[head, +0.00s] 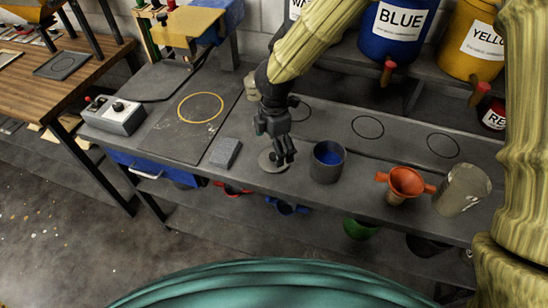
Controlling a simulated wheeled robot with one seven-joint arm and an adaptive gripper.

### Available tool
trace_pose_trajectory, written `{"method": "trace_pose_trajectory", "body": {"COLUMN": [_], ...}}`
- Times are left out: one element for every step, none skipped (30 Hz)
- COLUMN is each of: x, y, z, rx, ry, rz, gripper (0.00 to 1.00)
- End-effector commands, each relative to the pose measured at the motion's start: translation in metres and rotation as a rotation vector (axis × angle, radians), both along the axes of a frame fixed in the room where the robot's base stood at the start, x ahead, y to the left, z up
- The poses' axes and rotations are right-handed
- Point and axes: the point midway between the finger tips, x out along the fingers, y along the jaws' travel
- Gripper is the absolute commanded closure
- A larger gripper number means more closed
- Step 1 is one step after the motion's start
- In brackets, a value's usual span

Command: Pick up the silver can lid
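The silver can lid (265,161) is a flat grey disc lying on the grey workbench in the head view, left of an open can with a blue inside. My gripper (284,158) points down over the right part of the lid and hides some of it. The fingertips look close to the lid, but I cannot tell whether they touch it. The finger gap is too small to judge.
The open can (327,166) stands close right of my gripper. A grey block (225,152) lies to the left. An orange funnel (406,184) and a metal can (462,190) stand farther right. A control box (113,115) sits at the bench's left end.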

Motion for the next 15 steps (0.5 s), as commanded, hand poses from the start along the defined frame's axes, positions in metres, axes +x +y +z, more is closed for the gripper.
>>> {"method": "trace_pose_trajectory", "body": {"x": [-0.001, -0.001, -0.001, -0.001, -0.001, -0.001, -0.001, -0.001, -0.001, -0.001, 0.000, 0.000, 0.000, 0.000, 0.000], "y": [0.000, 0.000, 0.001, 0.001, 0.001, 0.001, 0.001, 0.001, 0.001, 0.001, 0.001, 0.001, 0.001, 0.001, 0.001], "z": [-0.004, -0.007, -0.012, -0.016, -0.019, -0.024, -0.028, -0.031, -0.034, -0.036, -0.038, -0.040, -0.041, -0.041, -0.042], "rx": [-0.002, -0.003, -0.003, -0.003, -0.003, -0.003, -0.002, -0.002, -0.003, -0.003, -0.003, -0.002, -0.002, -0.002, -0.002], "ry": [0.004, 0.003, 0.003, 0.003, 0.003, 0.003, 0.002, 0.002, 0.001, 0.001, 0.001, 0.000, 0.000, -0.001, -0.001], "rz": [0.001, 0.002, 0.003, 0.002, 0.002, 0.002, 0.003, 0.004, 0.003, 0.003, 0.003, 0.003, 0.003, 0.003, 0.003], "gripper": [0.00, 0.00, 0.00, 0.00, 0.00, 0.00, 0.00, 0.00, 0.00, 0.00, 0.00, 0.00, 0.00, 0.00, 0.00]}}
